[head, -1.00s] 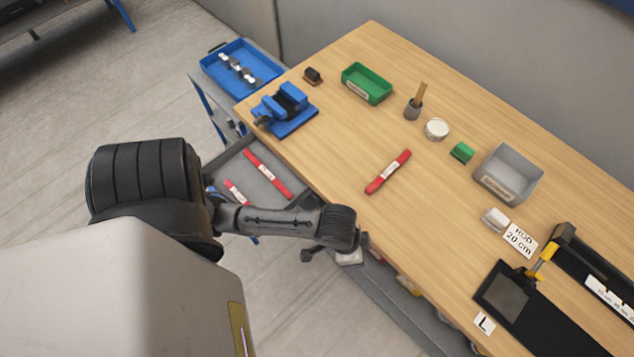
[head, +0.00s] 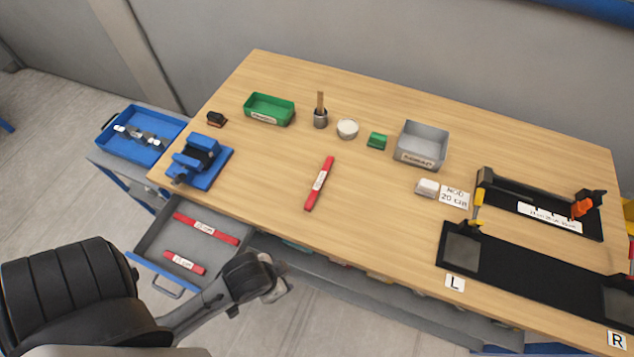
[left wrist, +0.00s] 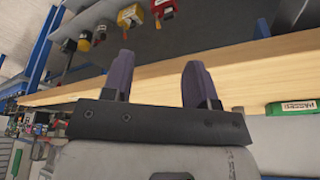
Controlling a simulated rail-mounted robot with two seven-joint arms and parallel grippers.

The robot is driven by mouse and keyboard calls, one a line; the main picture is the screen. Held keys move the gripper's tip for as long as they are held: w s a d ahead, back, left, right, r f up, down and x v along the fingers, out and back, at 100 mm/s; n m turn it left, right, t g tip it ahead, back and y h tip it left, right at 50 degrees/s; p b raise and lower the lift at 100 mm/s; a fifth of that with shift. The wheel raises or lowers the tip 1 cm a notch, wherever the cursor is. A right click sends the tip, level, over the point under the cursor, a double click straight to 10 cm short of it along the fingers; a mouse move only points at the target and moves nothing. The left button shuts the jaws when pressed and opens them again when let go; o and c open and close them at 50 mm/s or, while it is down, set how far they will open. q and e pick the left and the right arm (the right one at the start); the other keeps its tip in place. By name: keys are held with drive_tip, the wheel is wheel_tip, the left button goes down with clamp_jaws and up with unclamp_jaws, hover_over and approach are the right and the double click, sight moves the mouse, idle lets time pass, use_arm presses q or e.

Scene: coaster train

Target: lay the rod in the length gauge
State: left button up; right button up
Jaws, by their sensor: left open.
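A red rod (head: 319,184) with a white label lies on the wooden table, left of its middle. Two more red rods lie in the open drawer: a longer one (head: 206,228) and a shorter one (head: 185,263). The length gauge (head: 540,210), a black frame with a yellow part at its left end and an orange part at its right, stands on the table's right side. A card (head: 454,197) reading rod 20 cm lies beside it. My left gripper (head: 275,285) is in front of the table edge; its fingers (left wrist: 160,80) are apart and empty in the left wrist view.
A black mat (head: 540,275) marked L and R lies before the gauge. A blue vise (head: 200,162), green bin (head: 269,109), pen cup (head: 320,118), white tub (head: 347,128), green block (head: 377,141) and grey bin (head: 421,146) stand on the table. The open drawer (head: 160,240) juts out at left.

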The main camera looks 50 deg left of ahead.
use_arm(q)
drive_tip(key=w+a+r+m+t+y+p, duration=0.15)
drive_tip(key=w+a+r+p, duration=0.3)
drive_tip(key=w+r, duration=0.85)
drive_tip(key=w+a+r+t+y+p, duration=0.1)
drive_tip(key=w+a+r+t+p, duration=0.4)
drive_tip(key=w+r, duration=0.8)
drive_tip(key=n+g+h+p, duration=0.2)
drive_tip(key=n+g, duration=0.7)
drive_tip(key=g, duration=0.1)
hover_over(320, 180)
wheel_tip(320, 180, down, 16)
drive_tip(key=f, duration=0.1)
wheel_tip(320, 180, down, 12)
drive_tip(key=shift+s+f+b, duration=0.1)
drive_tip(key=shift+f+b, duration=0.1)
drive_tip(key=shift+b, duration=0.4)
